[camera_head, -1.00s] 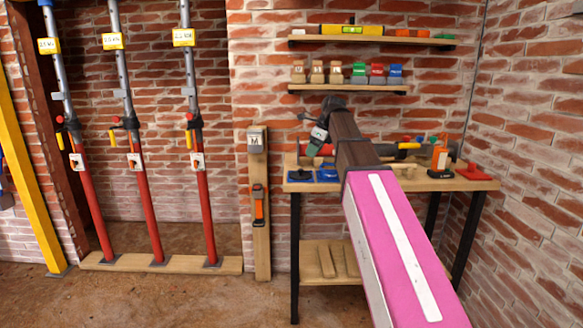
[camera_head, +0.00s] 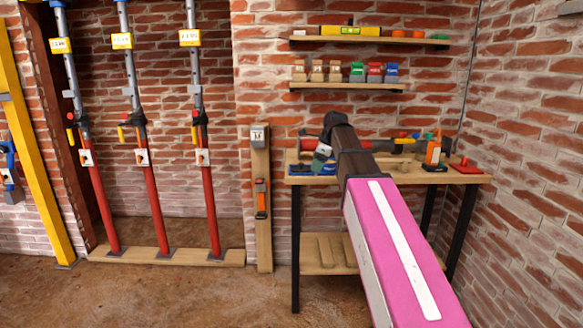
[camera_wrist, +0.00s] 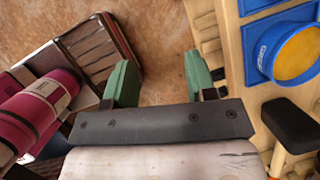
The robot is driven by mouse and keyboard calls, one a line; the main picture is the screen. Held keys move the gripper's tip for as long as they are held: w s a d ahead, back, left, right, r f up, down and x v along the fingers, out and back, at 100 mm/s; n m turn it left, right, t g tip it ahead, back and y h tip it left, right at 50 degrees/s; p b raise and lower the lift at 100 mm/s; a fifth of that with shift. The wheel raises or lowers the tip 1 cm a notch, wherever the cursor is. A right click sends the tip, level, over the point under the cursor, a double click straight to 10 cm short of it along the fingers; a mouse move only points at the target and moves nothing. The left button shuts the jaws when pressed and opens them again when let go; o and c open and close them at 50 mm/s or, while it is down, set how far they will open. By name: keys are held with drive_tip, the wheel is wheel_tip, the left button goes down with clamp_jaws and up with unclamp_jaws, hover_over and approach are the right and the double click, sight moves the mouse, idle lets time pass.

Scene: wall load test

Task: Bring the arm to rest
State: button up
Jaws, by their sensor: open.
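My arm reaches out over the workbench (camera_head: 330,181) in the head view, its magenta link with a white stripe in the foreground. My gripper (camera_head: 321,157) hangs at the arm's far end, near the bench's left part, small and partly hidden by its own wrist. In the wrist view my gripper (camera_wrist: 160,80) has its two green fingers wide apart with nothing between them. Brown floor shows between and beyond the fingers. The bench edge (camera_wrist: 236,70) is just right of the right finger. Whether the gripper touches anything cannot be told.
A round blue thing with a yellow face (camera_wrist: 295,52) lies on the bench. An orange bottle (camera_head: 433,152) stands at the right. Two shelves (camera_head: 350,87) hang above. Red props (camera_head: 154,205) stand left, by a wooden post (camera_head: 262,225). Floor in front is open.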

drive_tip(key=s+d+f+n+h, duration=0.1)
drive_tip(key=s+d+f+n, duration=0.2)
drive_tip(key=f, duration=0.9)
drive_tip(key=s+d+f+n+g+h, duration=0.1)
drive_tip(key=s+d+f+n, duration=0.2)
drive_tip(key=s+f+n, duration=0.7)
drive_tip(key=s+d+f+n+h, duration=0.1)
drive_tip(key=s+d+f+n, duration=0.2)
drive_tip(key=s+f+n, duration=0.4)
drive_tip(key=s+f, duration=0.3)
drive_tip(key=f, duration=0.5)
drive_tip(key=shift+f+g+h, duration=0.3)
drive_tip(key=shift+f, duration=0.1)
